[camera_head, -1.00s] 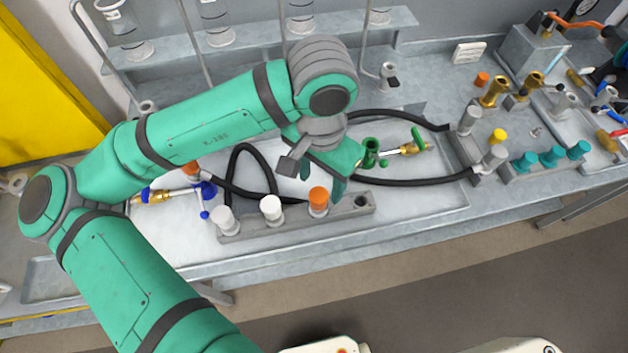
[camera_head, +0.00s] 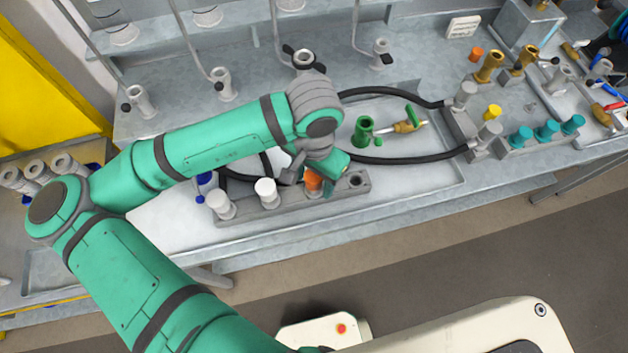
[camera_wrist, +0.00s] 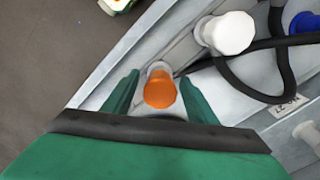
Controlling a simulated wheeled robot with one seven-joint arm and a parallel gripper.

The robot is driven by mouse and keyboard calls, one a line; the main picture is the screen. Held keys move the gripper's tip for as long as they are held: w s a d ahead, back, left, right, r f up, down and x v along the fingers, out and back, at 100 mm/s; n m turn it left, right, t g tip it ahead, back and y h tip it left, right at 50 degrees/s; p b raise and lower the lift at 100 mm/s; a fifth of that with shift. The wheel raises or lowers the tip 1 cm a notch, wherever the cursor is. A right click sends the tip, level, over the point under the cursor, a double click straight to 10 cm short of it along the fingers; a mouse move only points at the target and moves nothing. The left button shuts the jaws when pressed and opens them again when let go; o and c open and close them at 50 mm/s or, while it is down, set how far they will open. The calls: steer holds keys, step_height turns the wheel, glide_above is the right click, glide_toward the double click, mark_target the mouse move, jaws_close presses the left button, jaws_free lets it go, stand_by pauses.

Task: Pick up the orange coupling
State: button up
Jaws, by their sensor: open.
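In the wrist view the orange coupling (camera_wrist: 160,90) shows between the two green fingers of my gripper (camera_wrist: 158,92). The fingers are open, one on each side, with gaps between them and the coupling. In the head view my gripper (camera_head: 325,180) is over the orange coupling and hides part of it.
An empty socket (camera_head: 356,180) is at the rack's right end. A green fitting (camera_head: 364,130) and black hoses (camera_head: 410,158) lie behind it. A white coupling (camera_wrist: 228,33) stands close by in the wrist view. Another small orange piece (camera_head: 476,54) lies at the back right.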

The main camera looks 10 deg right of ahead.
steer(key=shift+f, duration=0.2)
steer(key=c, duration=1.3)
steer(key=shift+r, duration=0.1)
